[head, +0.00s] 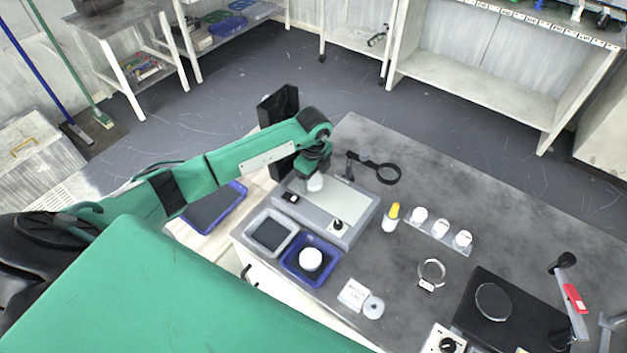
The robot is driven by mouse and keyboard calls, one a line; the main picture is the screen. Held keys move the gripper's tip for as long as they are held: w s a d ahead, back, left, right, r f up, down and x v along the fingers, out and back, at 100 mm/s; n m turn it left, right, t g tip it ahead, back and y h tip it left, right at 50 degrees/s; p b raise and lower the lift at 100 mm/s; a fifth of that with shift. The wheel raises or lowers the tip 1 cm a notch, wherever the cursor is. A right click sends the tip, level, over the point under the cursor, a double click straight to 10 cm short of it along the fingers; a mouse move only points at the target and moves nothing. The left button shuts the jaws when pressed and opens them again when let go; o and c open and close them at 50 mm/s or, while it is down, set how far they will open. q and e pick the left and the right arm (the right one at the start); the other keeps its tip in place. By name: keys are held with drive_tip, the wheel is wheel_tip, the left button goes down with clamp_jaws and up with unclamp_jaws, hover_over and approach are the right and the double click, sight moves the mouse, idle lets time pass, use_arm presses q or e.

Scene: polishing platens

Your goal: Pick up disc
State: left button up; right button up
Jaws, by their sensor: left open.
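My left gripper (314,180) is open and points down over the grey polishing unit (345,208) on the bench. A small white round piece (315,184) shows right at its fingertips; I cannot tell whether it lies between the fingers or just below them. Another white disc (311,258) sits in a blue tray (291,269) in front of the unit. A flat grey-white disc (373,307) lies beside a white labelled card (353,293) near the front edge. My right gripper is not in view.
A grey tray (251,229) stands left of the blue tray. A black ring on a stand (386,173), a yellow-capped bottle (391,217) and a strip with white pucks (440,229) are to the right. A black machine (515,315) fills the front right. The back right bench is clear.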

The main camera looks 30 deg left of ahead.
use_arm(q)
drive_tip(key=c, duration=1.1)
drive_tip(key=shift+r, duration=0.15)
